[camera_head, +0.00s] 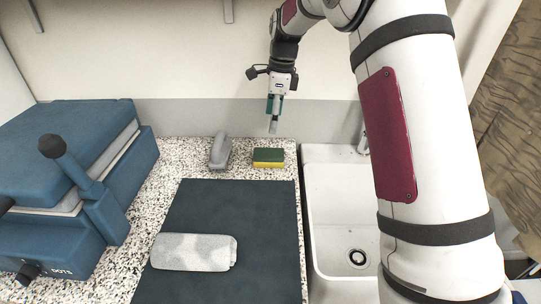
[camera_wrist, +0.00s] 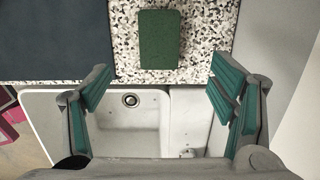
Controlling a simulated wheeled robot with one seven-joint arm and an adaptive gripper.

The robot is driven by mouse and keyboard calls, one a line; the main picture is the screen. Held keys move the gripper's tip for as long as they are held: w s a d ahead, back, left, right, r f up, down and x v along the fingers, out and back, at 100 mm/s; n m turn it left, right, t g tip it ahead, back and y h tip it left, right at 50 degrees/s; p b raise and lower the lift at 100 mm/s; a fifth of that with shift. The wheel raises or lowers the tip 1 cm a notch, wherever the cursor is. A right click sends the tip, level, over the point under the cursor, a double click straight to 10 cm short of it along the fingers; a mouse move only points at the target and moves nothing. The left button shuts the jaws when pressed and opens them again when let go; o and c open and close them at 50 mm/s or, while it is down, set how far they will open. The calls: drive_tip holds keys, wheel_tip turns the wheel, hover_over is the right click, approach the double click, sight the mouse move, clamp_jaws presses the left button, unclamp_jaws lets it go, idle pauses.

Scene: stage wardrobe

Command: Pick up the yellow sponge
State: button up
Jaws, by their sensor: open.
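The yellow sponge (camera_head: 268,163) has a green top layer and lies flat on the speckled counter, beside the sink. In the wrist view its green top (camera_wrist: 160,38) shows at the upper middle, ahead of the fingers and between their lines. My gripper (camera_head: 273,127) is above the counter near the sponge in the head view. In the wrist view my gripper (camera_wrist: 160,88) has its teal-padded fingers spread wide apart with nothing between them. The gripper does not touch the sponge.
A grey-handled item (camera_head: 220,150) stands left of the sponge. A white sink (camera_head: 340,215) lies to the right. A blue machine (camera_head: 70,180) fills the left. A wall stands behind the counter.

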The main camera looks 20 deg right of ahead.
sight(269, 154)
drive_tip(key=f, duration=0.8)
drive_tip(key=a+f+p, duration=0.1)
drive_tip(key=f, duration=0.3)
drive_tip(key=shift+w+a+f, duration=0.1)
drive_tip(key=shift+w+f, duration=0.05)
drive_tip(key=shift+f, duration=0.2)
drive_tip(key=shift+c, duration=0.6)
drive_tip(key=c, duration=0.8)
drive_tip(key=shift+r, duration=0.1)
